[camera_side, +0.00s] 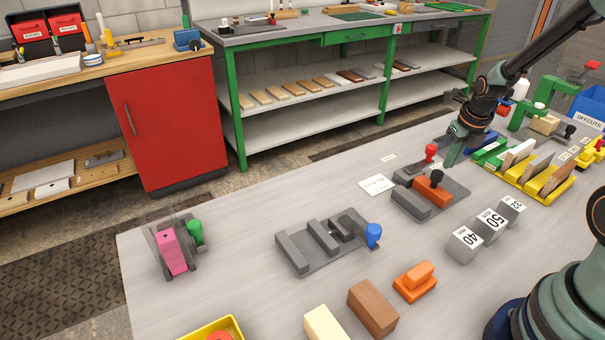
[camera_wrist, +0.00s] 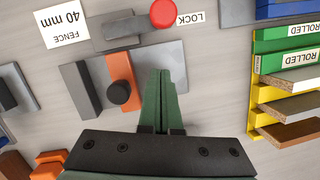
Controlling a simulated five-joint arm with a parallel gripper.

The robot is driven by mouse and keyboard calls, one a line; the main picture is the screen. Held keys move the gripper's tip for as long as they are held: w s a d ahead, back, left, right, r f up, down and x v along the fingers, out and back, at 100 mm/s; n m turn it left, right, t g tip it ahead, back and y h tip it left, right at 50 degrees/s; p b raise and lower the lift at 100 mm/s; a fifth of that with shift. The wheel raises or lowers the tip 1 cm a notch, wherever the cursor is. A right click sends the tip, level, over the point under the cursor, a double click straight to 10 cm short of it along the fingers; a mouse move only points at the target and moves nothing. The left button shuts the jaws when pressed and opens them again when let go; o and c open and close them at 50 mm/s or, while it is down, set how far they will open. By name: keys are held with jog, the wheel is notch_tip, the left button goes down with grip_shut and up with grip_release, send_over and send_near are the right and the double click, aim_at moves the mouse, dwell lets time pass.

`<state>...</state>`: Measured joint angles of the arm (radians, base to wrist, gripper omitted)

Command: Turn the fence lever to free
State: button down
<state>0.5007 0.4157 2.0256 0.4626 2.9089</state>
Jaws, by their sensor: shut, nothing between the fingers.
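The fence jig has a grey base plate (camera_side: 455,193), a grey bar, an orange block (camera_side: 432,192) and a black knob (camera_side: 437,176) on that block. The lever's red knob (camera_side: 431,151) stands at the jig's far side. In the wrist view the red knob (camera_wrist: 163,13) is cut by the top edge, beside the LOCK label (camera_wrist: 190,18). No FREE label is readable. My gripper (camera_wrist: 163,75) is shut and empty over the plate, right of the orange block (camera_wrist: 121,75). In the side view my gripper (camera_side: 453,158) is right of the red knob, apart from it.
A FENCE 40 mm card (camera_wrist: 61,28) lies left of the jig. Yellow racks (camera_side: 545,182) with boards stand to the right. Numbered grey blocks (camera_side: 490,225) stand in front. Another grey jig with a blue knob (camera_side: 373,234) is to the left. Bare table lies between the jigs.

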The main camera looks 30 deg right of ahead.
aim_at(433, 146)
jog(key=shift+w+d, duration=0.3)
jog(key=shift+w, duration=0.7)
jog(key=shift+w+d, duration=0.25)
jog(key=shift+w, duration=0.7)
jog(key=shift+w+d+r+n, duration=0.1)
jog(key=shift+w+d+n, duration=0.1)
jog(key=shift+w+n, duration=0.35)
jog(key=shift+w+d, duration=0.2)
jog(key=shift+w, duration=0.8)
jog(key=shift+w+a, duration=0.2)
jog(key=shift+w, duration=1.2)
jog(key=shift+w+a, duration=0.35)
jog(key=shift+w, duration=0.25)
jog(key=shift+w+a, duration=0.35)
jog(key=shift+w, duration=0.2)
